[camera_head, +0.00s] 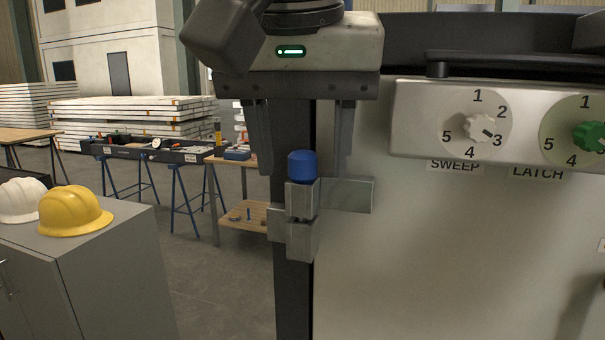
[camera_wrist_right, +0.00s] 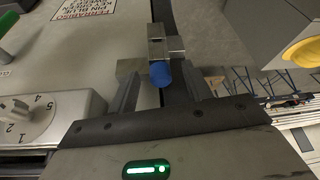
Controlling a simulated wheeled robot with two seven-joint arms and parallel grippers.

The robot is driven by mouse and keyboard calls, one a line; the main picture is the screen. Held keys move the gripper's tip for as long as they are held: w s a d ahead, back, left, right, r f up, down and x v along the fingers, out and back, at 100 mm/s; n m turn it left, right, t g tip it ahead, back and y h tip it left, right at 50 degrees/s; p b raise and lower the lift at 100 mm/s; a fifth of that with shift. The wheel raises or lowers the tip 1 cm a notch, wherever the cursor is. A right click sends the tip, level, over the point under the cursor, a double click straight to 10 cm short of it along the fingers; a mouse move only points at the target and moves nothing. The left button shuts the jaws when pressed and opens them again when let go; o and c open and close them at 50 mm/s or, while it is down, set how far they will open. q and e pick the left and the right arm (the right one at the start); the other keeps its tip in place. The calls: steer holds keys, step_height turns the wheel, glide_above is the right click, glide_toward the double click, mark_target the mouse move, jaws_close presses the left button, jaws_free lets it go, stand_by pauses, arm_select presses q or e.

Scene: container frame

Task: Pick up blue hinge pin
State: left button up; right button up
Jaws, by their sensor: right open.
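The blue hinge pin (camera_head: 302,165) stands upright in a metal hinge (camera_head: 303,225) on the edge of a pale panel. Only its rounded blue head shows above the hinge knuckles; the rest is hidden inside. My right gripper (camera_head: 302,168) is open and points down above the hinge, with one finger on each side of the pin head and a visible gap on both sides. In the right wrist view the blue head (camera_wrist_right: 160,73) sits between the two spread fingers (camera_wrist_right: 160,78). My left gripper is not in view.
A control box with a SWEEP dial (camera_head: 475,130) and a green LATCH dial (camera_head: 590,137) juts from the panel to the right. A grey cabinet (camera_head: 110,265) with white and yellow hard hats (camera_head: 72,212) stands left. Work tables (camera_head: 150,150) are behind.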

steer(key=c, duration=1.1)
steer(key=shift+o, duration=0.2)
